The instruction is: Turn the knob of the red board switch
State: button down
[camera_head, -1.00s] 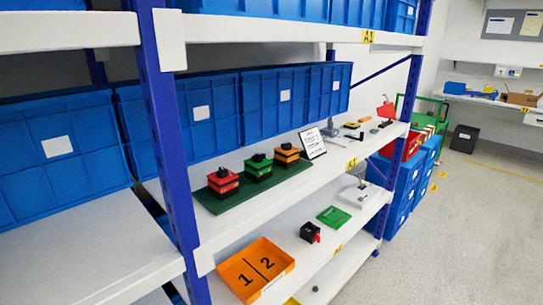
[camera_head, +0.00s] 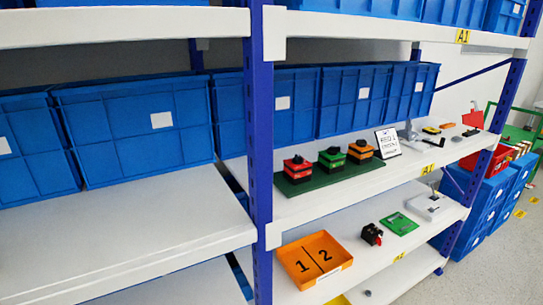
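The knob's exact angle is too small to tell. My gripper is not in view.
A blue rack post (camera_head: 258,130) stands just left of the board. Blue bins (camera_head: 130,122) line the back of the shelf. A white sign (camera_head: 387,142) stands right of the switches. An orange tray (camera_head: 313,260) sits on the shelf below. Open floor (camera_head: 480,270) shows at the right.

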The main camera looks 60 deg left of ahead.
aim_at(298, 160)
jog(key=z, duration=1.15)
jog(key=i, duration=0.1)
jog(key=u, duration=3.7)
jog(key=i, duration=1)
jog(key=u, duration=0.05)
